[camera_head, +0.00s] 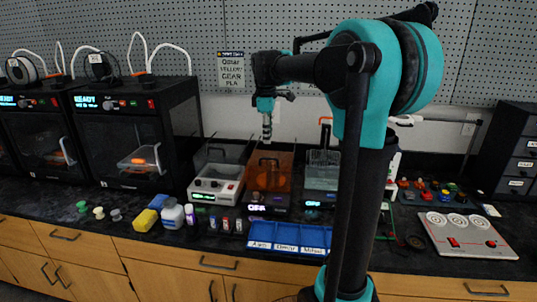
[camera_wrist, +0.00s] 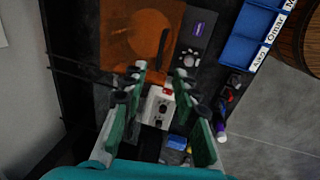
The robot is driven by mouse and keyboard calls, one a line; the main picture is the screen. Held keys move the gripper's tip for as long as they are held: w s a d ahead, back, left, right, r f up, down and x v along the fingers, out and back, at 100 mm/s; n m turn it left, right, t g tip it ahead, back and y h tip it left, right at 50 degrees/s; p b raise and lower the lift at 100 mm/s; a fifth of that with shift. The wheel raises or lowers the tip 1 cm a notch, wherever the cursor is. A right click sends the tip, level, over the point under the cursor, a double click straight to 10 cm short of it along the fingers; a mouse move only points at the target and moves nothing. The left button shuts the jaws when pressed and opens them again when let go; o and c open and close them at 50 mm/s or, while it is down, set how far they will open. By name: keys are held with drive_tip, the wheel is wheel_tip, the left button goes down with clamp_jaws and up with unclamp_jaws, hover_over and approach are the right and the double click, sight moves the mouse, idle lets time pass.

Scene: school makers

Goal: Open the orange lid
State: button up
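The orange lid (camera_head: 271,178) is a see-through cover on the middle one of three small machines at the back of the counter. It looks closed. A dark bar handle runs along it, seen in the wrist view on the orange lid (camera_wrist: 125,32). My gripper (camera_head: 267,138) points down above the lid's back part in the head view. In the wrist view my gripper (camera_wrist: 161,72) has its two green fingers apart with nothing between them. The lid lies beyond the fingertips, and I see no contact.
A white-and-grey machine (camera_head: 216,186) stands left of the lid and a clear-covered one (camera_head: 322,172) right of it. Blue labelled bins (camera_head: 288,234) sit in front. Black printers (camera_head: 130,140) stand left, with bottles near the front edge. A pegboard wall is behind.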

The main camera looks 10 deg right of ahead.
hover_over(269, 167)
wheel_tip(269, 167, down, 9)
drive_tip(key=shift+w+r, duration=0.1)
clamp_jaws()
idle(0.3)
